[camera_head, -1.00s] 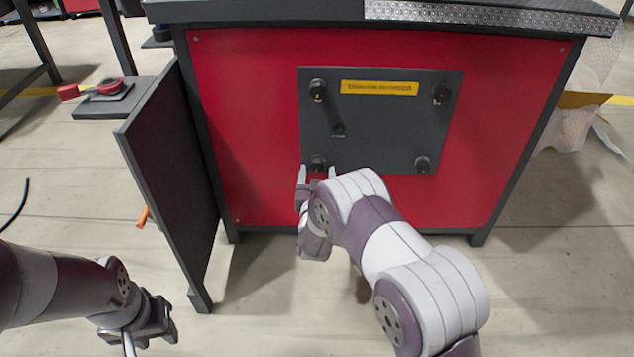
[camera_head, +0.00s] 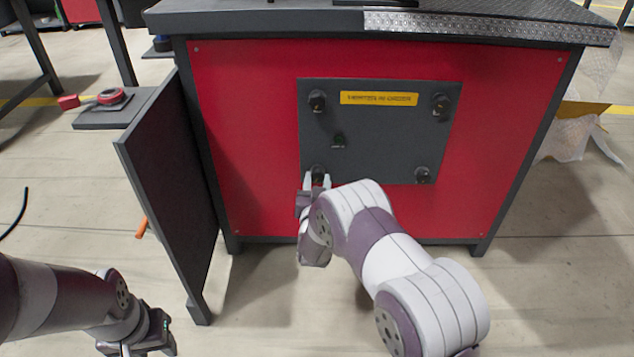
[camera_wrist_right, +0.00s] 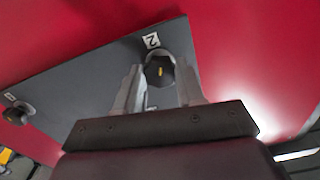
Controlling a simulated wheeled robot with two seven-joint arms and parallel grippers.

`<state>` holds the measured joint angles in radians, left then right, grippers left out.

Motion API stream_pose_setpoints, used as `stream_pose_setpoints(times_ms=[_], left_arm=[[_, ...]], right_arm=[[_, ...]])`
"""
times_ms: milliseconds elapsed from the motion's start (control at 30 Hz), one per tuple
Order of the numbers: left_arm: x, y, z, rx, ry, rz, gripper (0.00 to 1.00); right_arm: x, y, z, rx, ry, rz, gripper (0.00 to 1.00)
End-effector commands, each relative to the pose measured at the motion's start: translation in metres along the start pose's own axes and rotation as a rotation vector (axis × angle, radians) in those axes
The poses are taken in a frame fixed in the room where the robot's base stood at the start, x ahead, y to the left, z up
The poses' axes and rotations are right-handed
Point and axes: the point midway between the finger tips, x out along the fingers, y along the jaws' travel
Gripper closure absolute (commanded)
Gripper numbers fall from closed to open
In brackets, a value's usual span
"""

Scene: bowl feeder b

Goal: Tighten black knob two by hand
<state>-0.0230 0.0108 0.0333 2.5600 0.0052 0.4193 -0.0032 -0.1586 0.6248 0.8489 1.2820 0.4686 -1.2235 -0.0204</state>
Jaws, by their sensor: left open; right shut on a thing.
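Black knob two (camera_wrist_right: 160,70) sits at a corner of the dark panel, beside a small white label reading 2, in the right wrist view. In the head view the knob (camera_head: 318,174) is at the panel's lower left, partly hidden by my gripper. My right gripper (camera_head: 317,180) has its fingers on either side of the knob and is shut on it; the fingers also show in the right wrist view (camera_wrist_right: 160,90). The dark grey panel (camera_head: 385,150) is mounted on the red cabinet front. My left gripper (camera_head: 150,340) is open and empty at the lower left, low over the floor.
Other black knobs sit at the panel's upper left (camera_head: 317,101), upper right (camera_head: 440,103) and lower right (camera_head: 423,175). A dark open door (camera_head: 170,190) stands left of the red cabinet (camera_head: 250,130), between it and my left arm.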

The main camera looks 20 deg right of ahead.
Motion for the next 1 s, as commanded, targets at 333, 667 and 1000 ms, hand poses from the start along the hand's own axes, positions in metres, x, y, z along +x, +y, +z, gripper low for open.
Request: stream_pose_setpoints(times_ms=[333, 667, 1000], left_arm=[[-0.009, 0.000, -0.001, 0.000, 0.000, 0.000, 0.57], [-0.015, 0.000, -0.002, 0.000, 0.000, 0.000, 0.57], [-0.020, 0.000, -0.002, 0.000, 0.000, 0.000, 0.57]], right_arm=[[-0.001, -0.001, -0.001, 0.280, -0.002, 0.000, 0.92], [-0.001, -0.001, -0.001, 0.595, -0.002, 0.001, 0.92], [-0.001, -0.002, 0.000, 0.918, -0.003, 0.001, 0.92]])
